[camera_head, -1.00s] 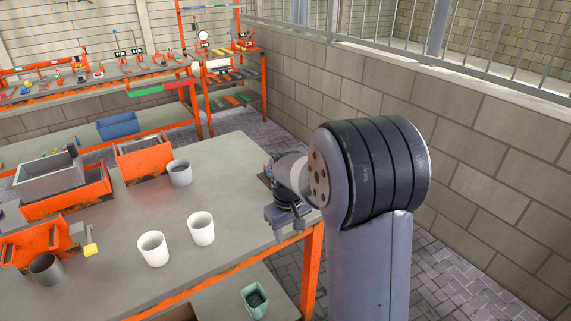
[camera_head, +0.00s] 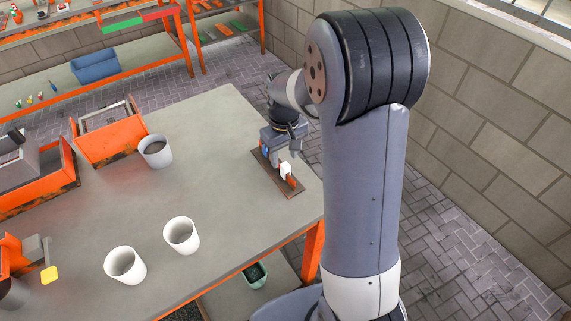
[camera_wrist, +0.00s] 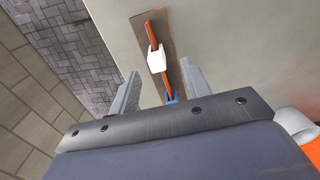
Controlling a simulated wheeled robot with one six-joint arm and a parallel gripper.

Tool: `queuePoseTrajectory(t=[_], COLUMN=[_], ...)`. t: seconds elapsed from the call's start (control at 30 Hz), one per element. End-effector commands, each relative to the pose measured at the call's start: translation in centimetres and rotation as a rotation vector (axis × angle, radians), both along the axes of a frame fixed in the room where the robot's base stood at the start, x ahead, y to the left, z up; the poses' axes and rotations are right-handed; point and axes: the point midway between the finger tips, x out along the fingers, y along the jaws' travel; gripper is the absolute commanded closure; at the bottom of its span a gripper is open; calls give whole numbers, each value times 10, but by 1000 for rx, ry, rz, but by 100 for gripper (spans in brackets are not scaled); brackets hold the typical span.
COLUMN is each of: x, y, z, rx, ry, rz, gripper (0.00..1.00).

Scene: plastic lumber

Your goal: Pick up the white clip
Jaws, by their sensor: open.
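The white clip (camera_head: 285,169) sits on an orange strip on a brown board (camera_head: 293,192) at the right end of the grey table. In the wrist view the white clip (camera_wrist: 156,60) is on the orange strip (camera_wrist: 152,34), ahead of and between my finger lines. My gripper (camera_head: 281,146) is over the far part of the board, beside the clip. In the wrist view my gripper (camera_wrist: 160,85) is open, with a finger on each side of the strip and nothing held. A blue piece (camera_wrist: 171,99) on the strip shows between the fingers, partly hidden by the gripper body.
White cups (camera_head: 181,235) and (camera_head: 125,265) and a grey cup (camera_head: 155,151) stand on the table. Orange bins (camera_head: 108,135) are at the left. A green container (camera_head: 255,274) is below the table. The table middle is clear; a block wall (camera_head: 480,130) stands at right.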

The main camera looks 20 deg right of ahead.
Motion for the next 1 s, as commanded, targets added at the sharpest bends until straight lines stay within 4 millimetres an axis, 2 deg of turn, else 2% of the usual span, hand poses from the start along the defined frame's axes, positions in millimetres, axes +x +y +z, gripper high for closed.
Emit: queuePoseTrajectory(t=[0.1, 0.33, 0.6, 0.93, 1.0], x=[-1, 1, 4, 4, 4], y=[0, -2, -4, -4, -4], z=[-15, -30, -64, -71, -71], rx=[0, 0, 0, 0, 0], ry=[3, 4, 4, 0, 0], rz=[0, -1, 0, 0, 0], gripper=[55, 55, 55, 55, 59])
